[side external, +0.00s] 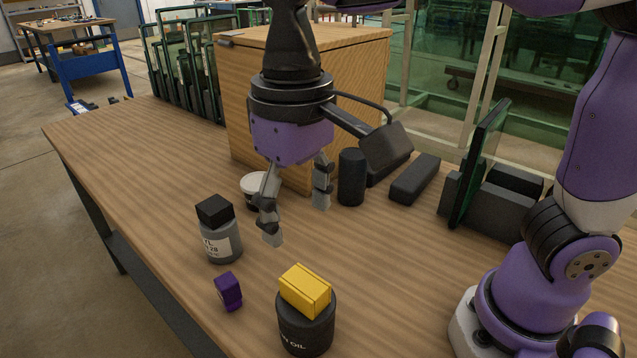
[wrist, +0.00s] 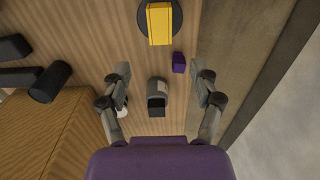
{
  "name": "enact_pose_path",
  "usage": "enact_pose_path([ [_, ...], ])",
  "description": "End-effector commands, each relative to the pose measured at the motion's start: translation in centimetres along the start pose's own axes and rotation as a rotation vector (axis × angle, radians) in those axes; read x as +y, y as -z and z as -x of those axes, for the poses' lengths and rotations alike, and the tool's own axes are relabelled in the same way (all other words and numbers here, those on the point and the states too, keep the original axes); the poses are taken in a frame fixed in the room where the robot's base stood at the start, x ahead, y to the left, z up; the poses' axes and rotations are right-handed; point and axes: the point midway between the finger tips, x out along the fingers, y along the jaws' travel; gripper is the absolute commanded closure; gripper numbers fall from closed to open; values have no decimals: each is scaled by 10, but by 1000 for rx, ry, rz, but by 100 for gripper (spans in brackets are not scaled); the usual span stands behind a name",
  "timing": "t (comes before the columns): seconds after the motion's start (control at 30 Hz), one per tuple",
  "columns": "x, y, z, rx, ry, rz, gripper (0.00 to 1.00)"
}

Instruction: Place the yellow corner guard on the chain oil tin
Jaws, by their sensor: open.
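The yellow corner guard (side external: 306,290) rests on top of the dark chain oil tin (side external: 306,328) near the front of the table. In the wrist view the corner guard (wrist: 159,23) lies over the tin's round top, with the tin's dark rim (wrist: 142,18) showing around it. My gripper (side external: 296,223) is open and empty. It hangs above the table, behind the tin and apart from it. In the wrist view my gripper's fingers (wrist: 163,72) are spread, with nothing between them at their height.
A grey bottle with a black cap (side external: 219,232) and a small purple block (side external: 229,291) stand left of the tin. A white-topped jar (side external: 254,187), a black cylinder (side external: 351,177) and a wooden box (side external: 345,75) are behind. Dark blocks (side external: 414,180) lie right.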

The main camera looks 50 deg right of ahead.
Motion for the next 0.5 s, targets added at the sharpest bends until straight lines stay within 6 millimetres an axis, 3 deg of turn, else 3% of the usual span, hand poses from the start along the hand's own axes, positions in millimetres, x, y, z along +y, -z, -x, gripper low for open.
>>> enact_pose_path([
  [0.07,5,0,6,10,7,-2,28],
  [0.17,29,2,8,60,34,-10,28],
  [0.4,120,-11,-9,331,64,-16,28],
  [0.5,144,-20,-20,423,36,-12,28],
])
